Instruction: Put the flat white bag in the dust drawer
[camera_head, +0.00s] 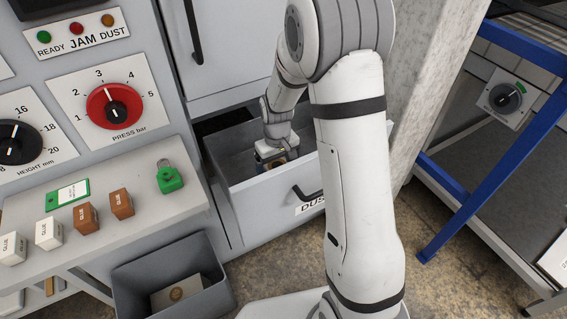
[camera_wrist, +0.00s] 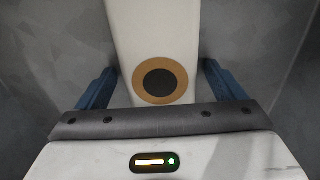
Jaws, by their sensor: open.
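The flat white bag (camera_wrist: 156,35) shows in the wrist view as a pale strip with a tan ring around a dark disc. It lies inside the grey dust drawer (camera_head: 262,195), which is pulled open below the cabinet. My gripper (camera_head: 275,160) reaches down into the drawer. In the wrist view its blue fingers (camera_wrist: 155,88) are open, one on each side of the bag, with gaps between them and its edges. The near end of the bag is hidden by my gripper's body. In the head view the bag is mostly hidden by my gripper and the drawer's front wall.
A grey bin (camera_head: 213,300) on the floor holds a beige item with a round mark. Glue blocks (camera_head: 86,218), a green card (camera_head: 67,194) and a green padlock (camera_head: 169,177) rest on the ledge. A blue frame (camera_head: 490,165) stands at right.

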